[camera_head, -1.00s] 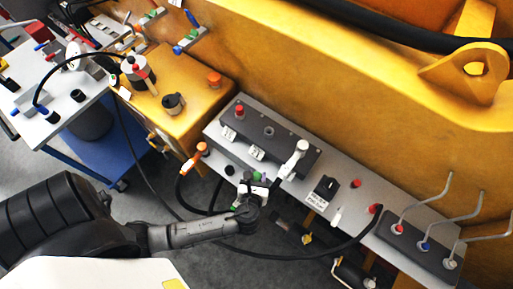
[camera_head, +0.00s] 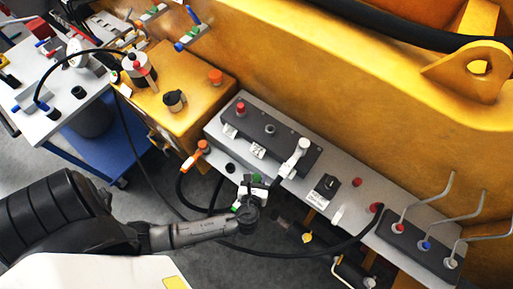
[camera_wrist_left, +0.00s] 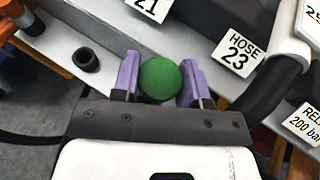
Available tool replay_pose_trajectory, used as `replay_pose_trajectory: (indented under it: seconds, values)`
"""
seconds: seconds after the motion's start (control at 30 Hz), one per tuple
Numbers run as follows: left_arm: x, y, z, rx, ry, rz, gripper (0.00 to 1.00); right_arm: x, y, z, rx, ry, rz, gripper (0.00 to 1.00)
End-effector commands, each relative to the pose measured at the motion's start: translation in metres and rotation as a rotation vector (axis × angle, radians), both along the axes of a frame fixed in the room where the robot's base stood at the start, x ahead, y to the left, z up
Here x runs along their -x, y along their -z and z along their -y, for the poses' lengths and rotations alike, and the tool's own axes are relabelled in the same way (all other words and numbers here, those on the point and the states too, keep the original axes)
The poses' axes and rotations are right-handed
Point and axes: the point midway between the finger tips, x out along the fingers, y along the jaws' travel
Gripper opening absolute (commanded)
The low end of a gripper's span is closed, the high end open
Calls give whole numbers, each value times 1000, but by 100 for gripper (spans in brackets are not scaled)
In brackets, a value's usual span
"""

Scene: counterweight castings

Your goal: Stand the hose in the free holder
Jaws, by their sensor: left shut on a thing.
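My left gripper (camera_head: 252,186) is at the front edge of the grey console. In the left wrist view, its purple fingers (camera_wrist_left: 158,82) are shut on a round green end, seen end-on, which I take to be the hose end (camera_wrist_left: 160,79). The hose's run below it is hidden by the gripper. An empty black ring holder (camera_wrist_left: 86,60) sits on the console edge left of the fingers; it also shows in the head view (camera_head: 230,168). The green end is apart from this ring. My right gripper is not in view.
A white-grey coupling (camera_head: 298,153) with a black hose stands close right of the gripper, beside a "HOSE 23" label (camera_wrist_left: 238,52). An orange coupling (camera_head: 202,147) stands to the left. Bent levers (camera_head: 435,195) rise at the right. Black hoses loop below the console.

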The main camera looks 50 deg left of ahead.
Motion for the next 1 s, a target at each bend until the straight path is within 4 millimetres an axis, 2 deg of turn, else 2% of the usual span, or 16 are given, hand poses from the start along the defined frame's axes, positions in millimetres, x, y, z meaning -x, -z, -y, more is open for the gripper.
replay_pose_trajectory:
  seconds: [0.1, 0.4, 1.0]
  values:
    - [0, 12, 0, -1, 0, 1, 5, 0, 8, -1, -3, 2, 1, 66]
    - [0, 28, 0, -1, 0, 2, 5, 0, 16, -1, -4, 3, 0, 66]
    - [-1, 32, 0, 0, 0, 2, 5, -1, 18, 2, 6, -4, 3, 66]
